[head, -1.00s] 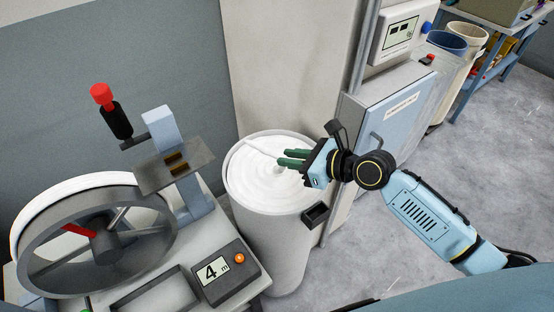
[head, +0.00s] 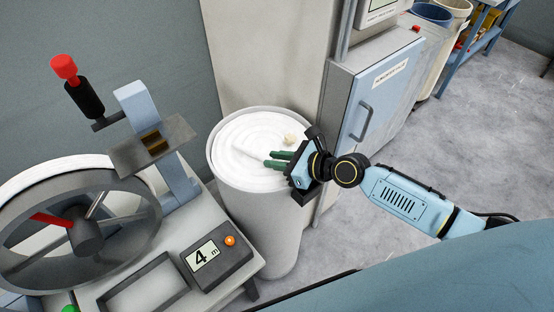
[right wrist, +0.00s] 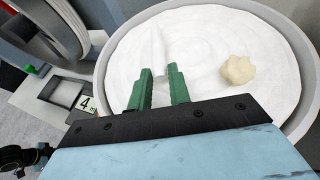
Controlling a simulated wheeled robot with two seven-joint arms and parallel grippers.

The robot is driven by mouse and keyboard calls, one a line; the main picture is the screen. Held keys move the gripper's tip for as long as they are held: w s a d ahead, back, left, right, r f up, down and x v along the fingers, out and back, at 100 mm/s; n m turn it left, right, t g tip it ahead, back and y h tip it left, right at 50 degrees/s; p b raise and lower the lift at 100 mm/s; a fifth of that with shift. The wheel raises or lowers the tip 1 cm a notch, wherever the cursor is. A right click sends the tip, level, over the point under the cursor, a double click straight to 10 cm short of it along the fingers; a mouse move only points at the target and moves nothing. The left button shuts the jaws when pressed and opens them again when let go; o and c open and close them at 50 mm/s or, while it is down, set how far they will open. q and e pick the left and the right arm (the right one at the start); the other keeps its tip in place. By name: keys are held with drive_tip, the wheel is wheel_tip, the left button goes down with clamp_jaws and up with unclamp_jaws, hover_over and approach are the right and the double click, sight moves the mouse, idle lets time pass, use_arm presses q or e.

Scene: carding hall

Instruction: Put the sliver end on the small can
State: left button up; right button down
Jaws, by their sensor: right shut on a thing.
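A tall pale grey can (head: 258,225) full of coiled white sliver (head: 236,133) stands in the middle of the head view. Its coils also show in the right wrist view (right wrist: 205,35). My right gripper (head: 271,160) is over the near right part of the can's top, green fingers pointing left. It is shut on the sliver end (right wrist: 158,45), a white strand running out past the fingertips over the coils. My left gripper is not in view. I cannot tell which can is the small can.
A cream lump (head: 290,140) lies on the coils beside my fingers. A wrap wheel (head: 82,232) with a red-topped handle (head: 64,67) and a "4 m" counter (head: 210,255) stands left. A light blue cabinet (head: 385,95) and two bins (head: 432,14) stand behind right. The floor at right is clear.

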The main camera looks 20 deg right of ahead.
drive_tip(key=shift+f, duration=0.15)
drive_tip(key=c, duration=1.3)
unclamp_jaws()
drive_tip(key=shift+s+d+r, duration=0.1)
drive_tip(key=shift+d+r, duration=0.05)
drive_tip(key=shift+r, duration=0.1)
drive_tip(key=v, duration=1)
drive_tip(key=shift+s+d, duration=0.2)
drive_tip(key=shift+s+d+r, duration=0.25)
drive_tip(key=shift+s+d, duration=0.05)
drive_tip(key=shift+s, duration=0.05)
